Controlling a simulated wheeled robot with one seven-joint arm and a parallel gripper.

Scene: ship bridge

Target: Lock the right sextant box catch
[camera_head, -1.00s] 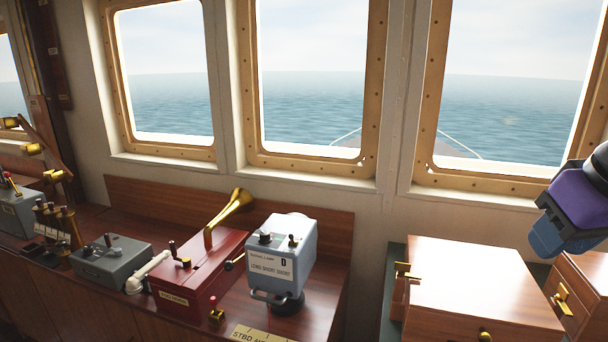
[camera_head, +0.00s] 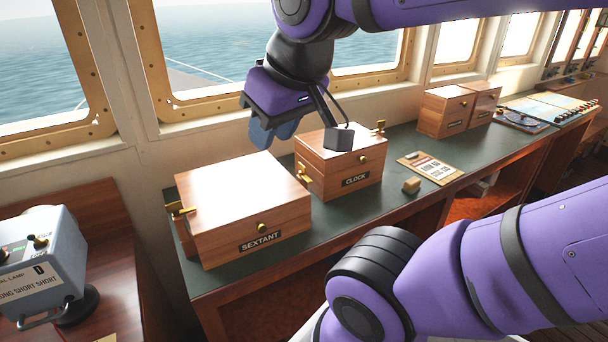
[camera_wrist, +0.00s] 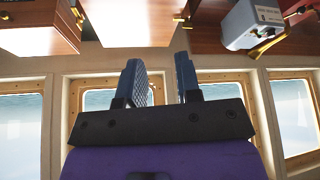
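The wooden sextant box (camera_head: 243,205) stands closed on the green counter, labelled SEXTANT, with a brass knob (camera_head: 262,227) on its front. A brass catch (camera_head: 179,210) sticks out at its left side. Its right side is turned away in the head view, so I cannot see the right catch. My gripper (camera_head: 272,136) hangs above and behind the gap between the sextant box and the clock box, touching neither. In the wrist view its two blue fingers (camera_wrist: 159,82) are apart with nothing between them. The sextant box (camera_wrist: 130,22) also shows there, upside down.
The clock box (camera_head: 340,165) stands close to the right, with brass catches at its sides. The signal lamp (camera_head: 45,265) is at left. The windows and wall are close behind my gripper.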

